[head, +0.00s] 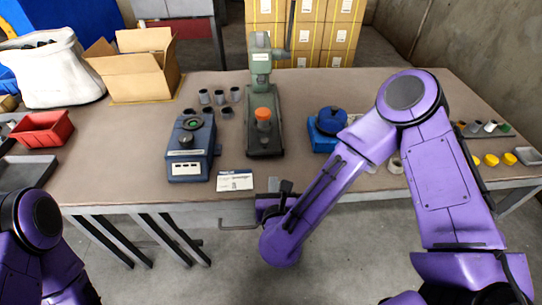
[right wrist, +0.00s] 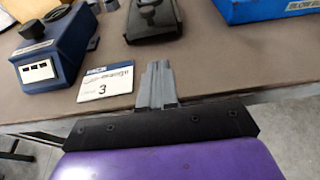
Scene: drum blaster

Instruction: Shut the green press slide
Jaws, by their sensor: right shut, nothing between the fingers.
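The green press (head: 261,62) stands toward the back of the table, with a lever rising at its right. A long dark base or slide (head: 264,142) reaches forward from it, bearing an orange-topped piece (head: 263,115). Its front end also shows in the right wrist view (right wrist: 153,30). My right gripper (head: 274,185) is at the table's front edge, in front of the slide and apart from it. In the right wrist view its fingers (right wrist: 157,84) are together and empty, pointing toward the slide. My left arm shows at lower left; its gripper is out of view.
A blue device (head: 190,150) stands left of the slide, with a white label card (head: 235,180) near the edge. A blue unit with a round top (head: 328,125) is to the right. Several small grey cups (head: 220,97) stand left of the press.

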